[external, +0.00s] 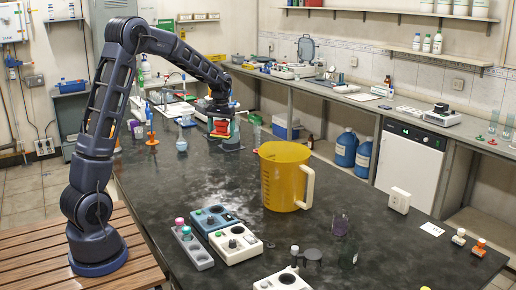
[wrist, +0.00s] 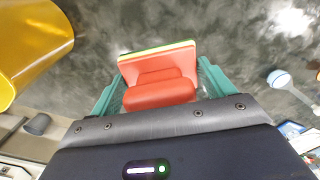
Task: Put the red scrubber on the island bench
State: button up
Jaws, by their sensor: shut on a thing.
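The red scrubber (wrist: 160,92) is between the two teal fingers of my gripper (wrist: 157,80) in the wrist view. It has a red grip and a flat pad with a pale green-yellow edge. My gripper is shut on it. In the external view, my gripper (external: 221,130) is over the far part of the dark island bench (external: 215,190), with the red scrubber (external: 220,126) showing between the fingers. I cannot tell whether the scrubber touches the bench top.
A yellow jug (external: 284,178) stands on the bench, right of and nearer than my gripper; it also shows in the wrist view (wrist: 30,40). A flask (external: 181,144) stands left of my gripper. Control boxes (external: 236,243) sit at the near end. The middle of the bench is clear.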

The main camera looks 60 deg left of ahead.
jog(key=a+m, duration=0.7)
jog(key=a, duration=0.6)
jog(key=m, duration=1.8)
send_over(156, 152)
notch_tip(156, 152, down, 21)
jog(key=shift+a+r, duration=0.15)
jog(key=shift+r, duration=0.05)
jog(key=shift+f, duration=0.2)
jog(key=o, duration=0.9)
